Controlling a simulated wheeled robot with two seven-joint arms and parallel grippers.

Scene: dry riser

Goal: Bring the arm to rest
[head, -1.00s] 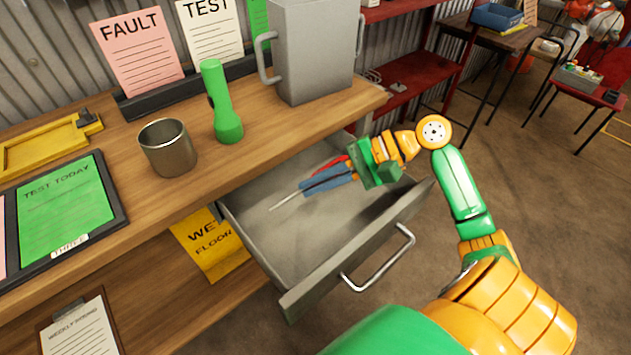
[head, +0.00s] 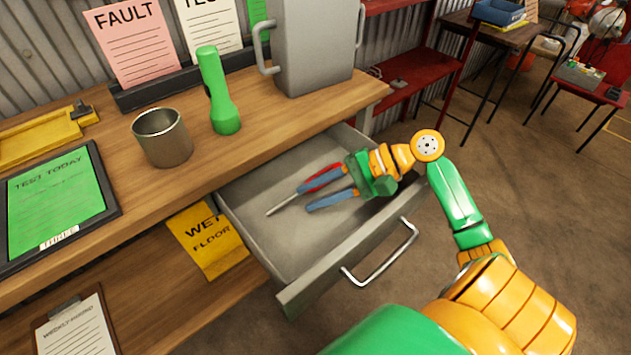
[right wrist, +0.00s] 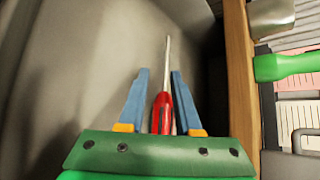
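My right gripper (head: 305,199) is inside the pulled-out grey drawer (head: 347,244), with its two blue fingers spread apart. A screwdriver (head: 284,204) with a red handle and a thin metal shaft lies in the drawer at the fingers. In the right wrist view the red handle of the screwdriver (right wrist: 162,113) shows between the open fingers (right wrist: 155,85), with its shaft pointing away past the fingertips. The rear end of the handle is hidden by the gripper. My left gripper is not in view.
The wooden workbench (head: 100,135) above the drawer holds a metal cup (head: 163,138), a green flashlight (head: 217,92) and a large grey jug (head: 312,50). A drawer handle (head: 380,258) sticks out in front.

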